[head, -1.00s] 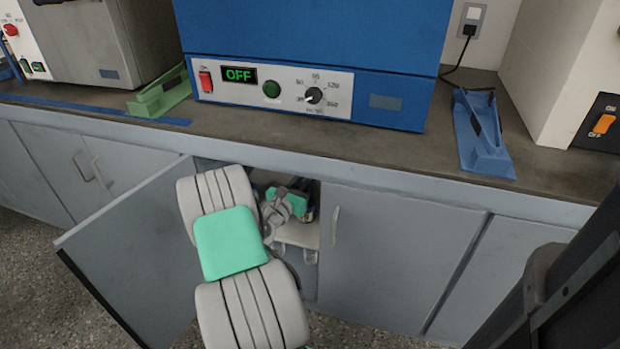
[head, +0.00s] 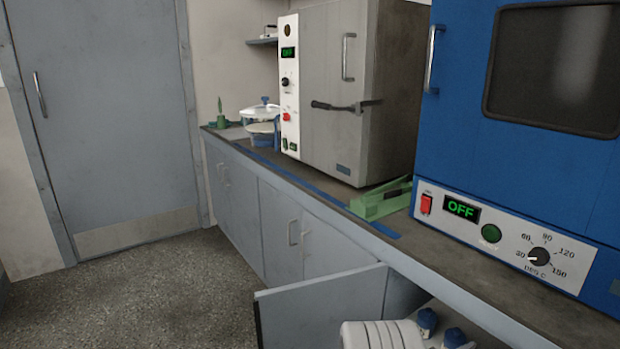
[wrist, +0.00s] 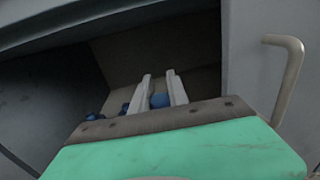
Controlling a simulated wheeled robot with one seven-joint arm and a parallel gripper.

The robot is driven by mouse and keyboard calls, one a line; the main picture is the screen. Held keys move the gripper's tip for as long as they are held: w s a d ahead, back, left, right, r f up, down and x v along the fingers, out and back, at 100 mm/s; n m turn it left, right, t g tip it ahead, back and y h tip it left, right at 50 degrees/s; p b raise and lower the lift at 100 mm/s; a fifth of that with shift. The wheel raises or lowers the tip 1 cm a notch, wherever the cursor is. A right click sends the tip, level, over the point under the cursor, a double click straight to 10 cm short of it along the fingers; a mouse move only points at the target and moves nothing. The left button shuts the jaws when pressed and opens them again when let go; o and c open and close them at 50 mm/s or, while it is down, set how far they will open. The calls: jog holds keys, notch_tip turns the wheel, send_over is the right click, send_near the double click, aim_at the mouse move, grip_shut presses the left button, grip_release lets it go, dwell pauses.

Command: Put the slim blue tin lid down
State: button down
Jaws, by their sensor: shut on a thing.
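My gripper (wrist: 159,78) shows in the wrist view, its two pale fingers pointing into the dark inside of an open cupboard. A rounded blue thing, which I take to be the slim blue tin lid (wrist: 160,100), shows between the fingers. Its outline is small and dim, and its lower part is hidden behind my gripper's body. I cannot tell whether it touches the cupboard's inside. In the head view only a white part of my arm shows at the bottom; the gripper and lid are out of that view.
The open cupboard door (head: 320,312) stands out from the bench. Blue-capped containers (head: 428,320) show inside the cupboard. A bar handle (wrist: 285,75) is on the closed door to the right in the wrist view. A green stand (head: 382,200) sits beside the blue oven (head: 470,150).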

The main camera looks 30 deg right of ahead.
jog(key=shift+s+a+f+n+t, duration=0.2)
jog(key=shift+a+f+n+t, duration=0.1)
jog(key=shift+a+f+t, duration=0.15)
jog(key=w+a+r+n+t+y, duration=0.2)
jog(key=w+a+r+n+t, duration=0.3)
jog(key=w+a, duration=0.45)
jog(key=w+a+r+n+t+y, duration=0.2)
jog(key=w+a+r+t+y, duration=0.1)
jog(key=w+a+r+t, duration=0.55)
jog(key=w+a+r+n+t+y, duration=0.1)
jog(key=w+a+r+n+y, duration=0.15)
jog(key=a, duration=0.55)
jog(key=w+a+r+n+t+y, duration=0.1)
jog(key=a+r+n+y, duration=0.15)
jog(key=a, duration=0.55)
jog(key=w+a+r+n+y, duration=0.1)
jog(key=a+r+n+y, duration=0.15)
jog(key=a, duration=0.55)
jog(key=w+r+p, duration=0.3)
jog(key=r+p, duration=1.4)
jog(key=p, duration=1.2)
jog(key=shift+m, duration=0.35)
